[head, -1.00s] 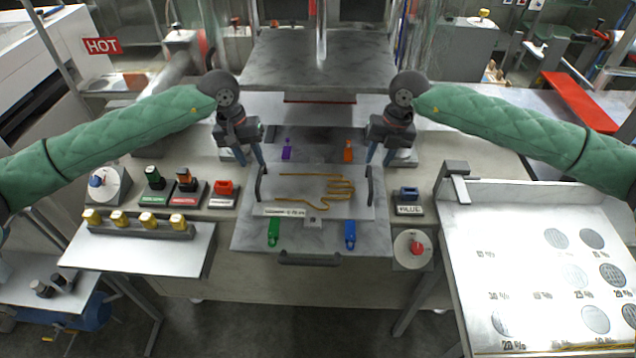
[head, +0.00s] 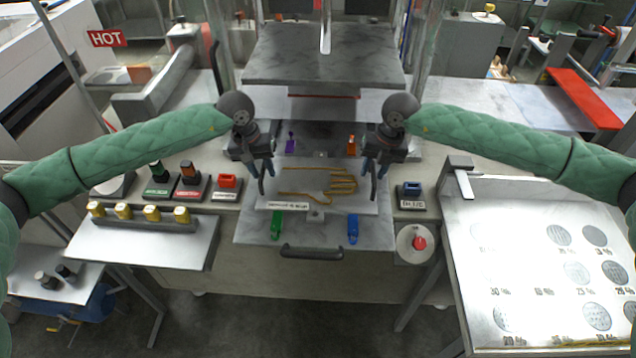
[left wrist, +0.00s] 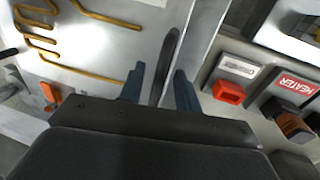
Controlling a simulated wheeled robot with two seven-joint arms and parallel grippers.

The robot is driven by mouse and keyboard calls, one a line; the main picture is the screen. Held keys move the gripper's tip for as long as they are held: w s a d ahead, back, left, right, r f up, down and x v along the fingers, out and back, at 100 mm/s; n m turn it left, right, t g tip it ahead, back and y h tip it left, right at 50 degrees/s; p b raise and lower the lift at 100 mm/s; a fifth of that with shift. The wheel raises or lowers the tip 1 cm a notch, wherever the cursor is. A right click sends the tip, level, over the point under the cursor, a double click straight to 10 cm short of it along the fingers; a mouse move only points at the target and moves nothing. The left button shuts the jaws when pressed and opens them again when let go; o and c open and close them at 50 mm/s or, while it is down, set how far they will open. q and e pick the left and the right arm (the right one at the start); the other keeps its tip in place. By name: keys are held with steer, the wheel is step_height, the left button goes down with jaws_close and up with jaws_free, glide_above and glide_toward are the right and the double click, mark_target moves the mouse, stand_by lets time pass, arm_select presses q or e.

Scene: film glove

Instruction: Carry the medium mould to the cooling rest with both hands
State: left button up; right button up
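The medium mould (head: 300,199), a pale plate with a golden hand-shaped outline, a label at its front and a dark upright handle at each side, lies on the grey press bed (head: 380,238). It also shows in the left wrist view (left wrist: 88,50). My left gripper (head: 258,180) is at the left handle; in the left wrist view its two blue fingers (left wrist: 158,85) stand apart, one on each side of the dark handle (left wrist: 170,60). My right gripper (head: 375,172) is at the right handle (head: 373,188), its fingers apart. I cannot tell which surface is the cooling rest.
Green (head: 277,225) and blue (head: 352,229) clamps stand before the mould, purple and orange ones behind. A press plate (head: 320,55) hangs behind. Switches (head: 228,182) and a side table with yellow knobs (head: 180,240) are left; a marked white board (head: 520,260) is right.

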arm_select(q)
steer(key=shift+d+f, duration=0.1)
steer(key=shift+f, duration=0.3)
arm_select(e)
steer(key=shift+f, duration=0.45)
arm_select(q)
jaws_close()
arm_select(e)
jaws_close()
arm_select(q)
steer(key=shift+r, duration=0.1)
arm_select(e)
steer(key=shift+r, duration=0.15)
stand_by(0.4)
